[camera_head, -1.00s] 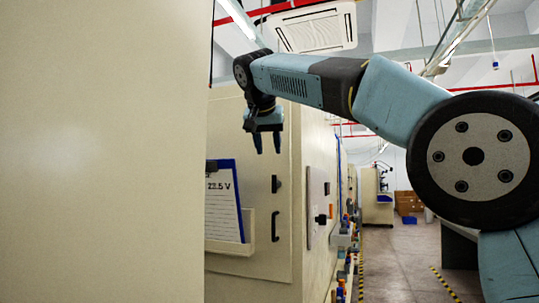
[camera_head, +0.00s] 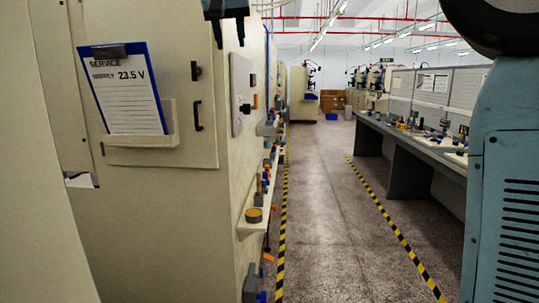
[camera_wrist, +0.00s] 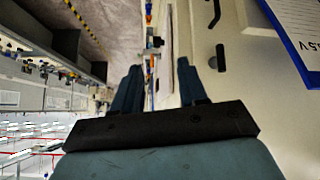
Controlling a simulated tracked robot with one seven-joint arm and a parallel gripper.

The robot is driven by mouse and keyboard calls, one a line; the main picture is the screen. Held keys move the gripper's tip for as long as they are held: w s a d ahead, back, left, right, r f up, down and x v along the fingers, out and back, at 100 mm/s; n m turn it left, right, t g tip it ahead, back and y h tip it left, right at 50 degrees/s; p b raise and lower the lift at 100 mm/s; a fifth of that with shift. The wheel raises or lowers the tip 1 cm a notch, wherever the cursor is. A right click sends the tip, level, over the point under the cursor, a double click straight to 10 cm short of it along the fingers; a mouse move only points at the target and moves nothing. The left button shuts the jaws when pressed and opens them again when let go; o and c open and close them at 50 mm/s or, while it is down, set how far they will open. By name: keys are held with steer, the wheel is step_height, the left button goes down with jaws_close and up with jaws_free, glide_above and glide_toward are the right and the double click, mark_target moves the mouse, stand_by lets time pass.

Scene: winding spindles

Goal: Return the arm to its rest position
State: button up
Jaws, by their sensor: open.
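My gripper (camera_wrist: 158,72) shows in the wrist view with its two blue-grey fingers spread apart and nothing between them. In the head view my gripper (camera_head: 228,28) shows only in part at the top edge, in front of the beige cabinet (camera_head: 150,220). Most of my forearm is out of the head view. My large dark joint and a blue-grey link stand at the right edge.
A clipboard (camera_head: 130,95) reading "SERVICE" and "23.5 V" sits in a holder on the cabinet. A shelf (camera_head: 245,215) with small parts juts out beside the aisle (camera_head: 335,210). A long workbench (camera_head: 405,135) lines the right. The striped-edged aisle is clear.

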steer(key=s+d+f+g, duration=0.1)
steer(key=s+d+f, duration=0.1)
steer(key=d+f, duration=0.35)
steer(key=s+d+f, duration=0.2)
steer(key=s+d, duration=0.1)
steer(key=d, duration=0.5)
steer(key=s+d+f+m+g, duration=0.1)
steer(key=s+d+f, duration=0.9)
steer(key=f, duration=0.3)
steer(key=s+d+f+m, duration=0.1)
steer(key=s+d+f, duration=0.8)
steer(key=f, duration=0.4)
steer(key=shift+s+d+f+g, duration=0.2)
steer(key=shift+s+d+g, duration=0.2)
steer(key=shift+s, duration=0.25)
